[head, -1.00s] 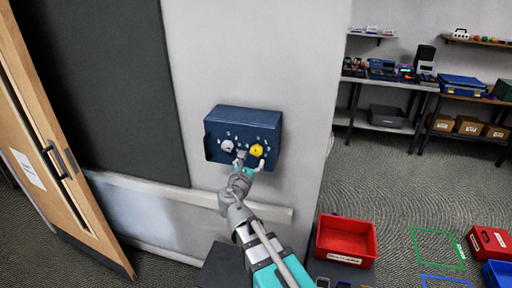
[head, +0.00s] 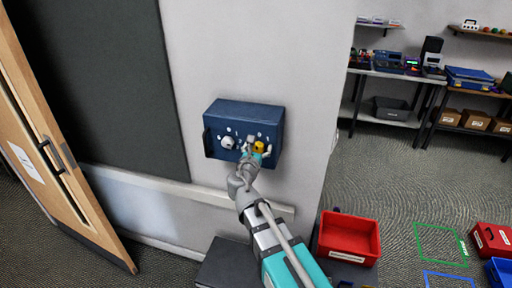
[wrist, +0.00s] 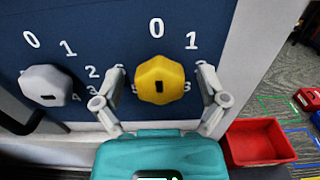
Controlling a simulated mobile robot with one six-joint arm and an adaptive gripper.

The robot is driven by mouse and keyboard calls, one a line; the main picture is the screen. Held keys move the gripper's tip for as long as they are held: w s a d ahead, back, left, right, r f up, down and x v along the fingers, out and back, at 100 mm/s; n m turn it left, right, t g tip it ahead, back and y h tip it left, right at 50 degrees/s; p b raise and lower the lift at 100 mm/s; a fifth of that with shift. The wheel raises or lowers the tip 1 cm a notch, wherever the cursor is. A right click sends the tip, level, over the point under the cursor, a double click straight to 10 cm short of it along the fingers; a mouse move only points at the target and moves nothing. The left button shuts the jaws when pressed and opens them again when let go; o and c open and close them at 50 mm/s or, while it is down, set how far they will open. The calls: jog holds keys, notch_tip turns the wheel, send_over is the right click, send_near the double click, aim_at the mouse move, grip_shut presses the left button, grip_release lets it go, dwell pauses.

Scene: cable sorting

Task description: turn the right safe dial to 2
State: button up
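The blue safe (head: 225,110) is on the pale wall and carries two dials. The right dial (wrist: 157,78) is a yellow knob with a small dark mark just below its middle. A white 0 is above it and a 1 at its upper right; other numerals are partly hidden by my fingers. The left dial (wrist: 46,86) is grey. My gripper (head: 256,152) is open, with one finger on each side of the yellow dial in the wrist view (wrist: 161,72). I cannot tell whether either finger touches it.
A dark handle (head: 208,143) is at the safe's left side. A red bin (head: 349,237) stands on the floor at the lower right, and a wooden door (head: 60,150) is at the left. Shelves (head: 388,115) with equipment are far at the back right.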

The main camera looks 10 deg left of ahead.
jog(key=c, duration=0.8)
jog(key=shift+a, duration=0.4)
jog(key=shift+c, duration=0.9)
jog(key=shift+d, duration=0.35)
